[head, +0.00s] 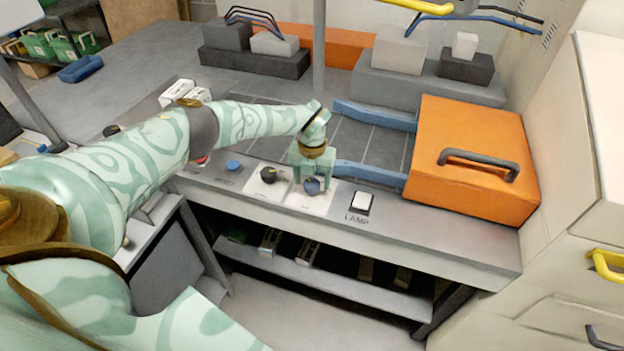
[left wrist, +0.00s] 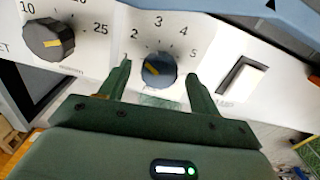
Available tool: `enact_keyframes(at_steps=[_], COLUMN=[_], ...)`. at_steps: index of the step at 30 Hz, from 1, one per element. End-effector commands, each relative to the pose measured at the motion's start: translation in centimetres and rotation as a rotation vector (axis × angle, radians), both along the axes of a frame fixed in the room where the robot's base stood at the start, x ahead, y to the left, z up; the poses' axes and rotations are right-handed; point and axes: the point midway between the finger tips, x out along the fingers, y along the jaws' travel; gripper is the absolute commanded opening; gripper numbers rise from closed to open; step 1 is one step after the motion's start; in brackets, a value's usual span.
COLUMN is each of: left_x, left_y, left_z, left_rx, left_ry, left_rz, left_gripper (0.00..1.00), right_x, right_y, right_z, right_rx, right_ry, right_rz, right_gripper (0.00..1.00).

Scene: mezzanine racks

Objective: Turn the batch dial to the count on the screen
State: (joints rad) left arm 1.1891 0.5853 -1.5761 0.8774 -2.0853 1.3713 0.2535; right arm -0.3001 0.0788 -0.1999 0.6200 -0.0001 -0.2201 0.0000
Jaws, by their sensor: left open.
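The blue-grey dial (left wrist: 158,70), with a scale from 1 to 5, sits on the light control panel; its name label is mostly hidden by my gripper. Its yellow mark slants toward the upper left, on the side of the 1. It also shows in the head view (head: 312,186). My left gripper (head: 312,180) is over this dial, pointing down. In the left wrist view its open fingers (left wrist: 158,76) stand on either side of the knob, with gaps visible. No readable count screen is in view. My right gripper is not in view.
A black dial (head: 268,174) with a 10 and 25 scale is left of the gripper. A white LAMP switch (head: 361,203) is to the right. A blue button (head: 234,165) lies further left. An orange box (head: 470,160) with a handle stands on the bench at right.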

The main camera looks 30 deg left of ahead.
Motion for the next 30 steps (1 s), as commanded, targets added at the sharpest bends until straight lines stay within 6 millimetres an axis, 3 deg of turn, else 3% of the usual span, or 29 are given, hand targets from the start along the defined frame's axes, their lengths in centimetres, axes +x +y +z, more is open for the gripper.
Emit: enact_keyframes(at_steps=[6, 15, 21, 30], left_x=[0.1, 0.1, 0.1, 0.1], left_y=[0.1, 0.1, 0.1, 0.1], left_z=[5.5, 12.9, 15.2, 15.5], left_rx=[0.001, 0.002, 0.001, 0.001], left_ry=[-0.006, -0.005, -0.003, -0.002], left_rz=[-0.001, 0.0, 0.0, 0.001], left_gripper=[0.63, 0.63, 0.63, 0.63], right_x=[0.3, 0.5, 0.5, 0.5], right_y=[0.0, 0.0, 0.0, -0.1], right_z=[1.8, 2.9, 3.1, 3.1], right_rx=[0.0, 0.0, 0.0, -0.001], right_ry=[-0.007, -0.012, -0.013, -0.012], right_rz=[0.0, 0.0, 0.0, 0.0], right_gripper=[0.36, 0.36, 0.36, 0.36])
